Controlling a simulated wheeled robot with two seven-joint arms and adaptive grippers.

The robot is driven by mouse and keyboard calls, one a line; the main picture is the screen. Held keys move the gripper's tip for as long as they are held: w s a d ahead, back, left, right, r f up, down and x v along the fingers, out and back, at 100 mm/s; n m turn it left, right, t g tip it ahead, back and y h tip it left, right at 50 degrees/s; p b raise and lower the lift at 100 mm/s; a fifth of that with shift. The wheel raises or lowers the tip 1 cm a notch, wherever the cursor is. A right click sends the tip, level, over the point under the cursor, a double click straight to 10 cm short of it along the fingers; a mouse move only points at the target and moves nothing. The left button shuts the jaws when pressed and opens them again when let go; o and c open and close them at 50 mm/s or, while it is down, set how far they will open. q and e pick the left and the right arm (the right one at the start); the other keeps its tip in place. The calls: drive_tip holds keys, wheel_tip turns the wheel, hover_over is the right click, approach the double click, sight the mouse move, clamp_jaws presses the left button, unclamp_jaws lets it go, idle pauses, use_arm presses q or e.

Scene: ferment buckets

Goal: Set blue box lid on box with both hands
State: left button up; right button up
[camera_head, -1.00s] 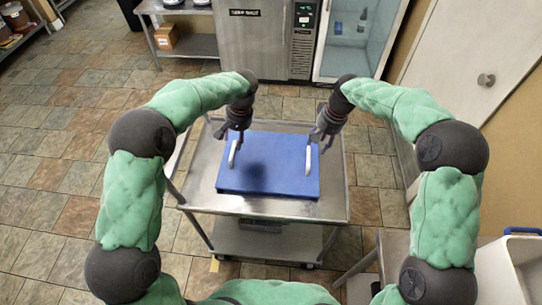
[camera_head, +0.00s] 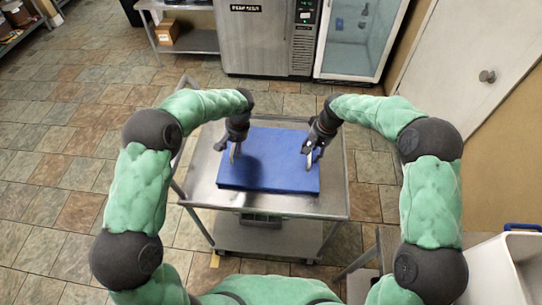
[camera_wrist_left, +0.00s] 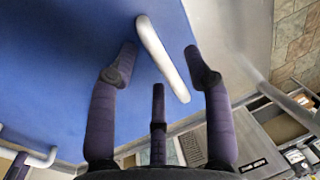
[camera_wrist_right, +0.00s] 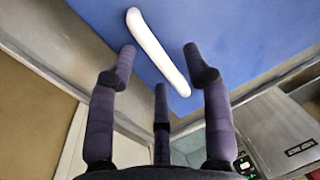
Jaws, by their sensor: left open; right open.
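The blue lid (camera_head: 272,178) lies flat on a steel cart. It has a white handle near each side. My left gripper (camera_head: 230,152) is open over the left handle, which runs between its fingers in the left wrist view (camera_wrist_left: 164,62). My right gripper (camera_head: 314,153) is open over the right handle, which runs between its fingers in the right wrist view (camera_wrist_right: 158,52). I cannot tell whether any finger touches a handle. My grippers partly hide both handles in the head view.
The steel cart (camera_head: 205,188) has bare margin around the lid and a lower shelf. A white bin (camera_head: 492,275) with a blue part at its rim stands at the lower right. A steel appliance (camera_head: 263,45) and a glass-door cabinet (camera_head: 350,40) stand at the back.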

use_arm(q)
drive_tip(key=shift+a+f, duration=0.2)
drive_tip(key=shift+f, duration=0.95)
use_arm(e)
drive_tip(key=shift+a+f, duration=0.2)
drive_tip(key=shift+f, duration=0.9)
use_arm(q)
clamp_jaws()
use_arm(e)
clamp_jaws()
